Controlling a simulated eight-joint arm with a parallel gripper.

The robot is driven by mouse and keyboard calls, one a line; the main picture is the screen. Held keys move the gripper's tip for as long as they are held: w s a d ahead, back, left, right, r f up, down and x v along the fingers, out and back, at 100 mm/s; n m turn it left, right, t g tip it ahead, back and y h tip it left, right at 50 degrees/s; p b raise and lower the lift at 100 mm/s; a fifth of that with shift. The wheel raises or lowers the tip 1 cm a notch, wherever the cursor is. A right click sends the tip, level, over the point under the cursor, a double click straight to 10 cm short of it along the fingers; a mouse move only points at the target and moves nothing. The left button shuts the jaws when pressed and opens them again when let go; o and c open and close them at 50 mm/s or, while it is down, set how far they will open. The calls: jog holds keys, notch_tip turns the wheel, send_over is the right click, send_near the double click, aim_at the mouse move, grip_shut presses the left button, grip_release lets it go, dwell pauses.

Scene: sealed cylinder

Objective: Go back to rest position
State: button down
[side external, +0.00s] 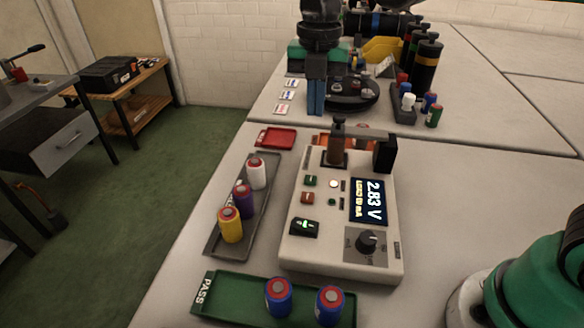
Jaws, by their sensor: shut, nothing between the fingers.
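My gripper (317,98) is at the top middle in the side external view, pointing down with its blue fingers together and nothing between them. It is beyond the tester, beside a round black turntable (352,98). The white tester (300,255) stands in the middle of the table, with its display reading 2.83 V and a small green light lit. A brown upright part with a dark top (337,150) stands at its far end; whether a cell is there I cannot tell.
A grey tray (222,250) holds white, purple and yellow cylinders. The green PASS tray (232,300) in front holds two blue cylinders (278,297). A small red tray (277,138) lies behind. A rack (403,117) of small cylinders is at the back right.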

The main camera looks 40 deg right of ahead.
jog(key=s+d+f+m+t, duration=0.2)
jog(key=s+d+m+t, duration=0.1)
jog(key=m, duration=1)
jog(key=s+d+f+m+t, duration=0.2)
jog(key=s+m+t, duration=0.2)
jog(key=m, duration=1)
jog(key=shift+s+d, duration=0.4)
jog(key=shift+s, duration=0.65)
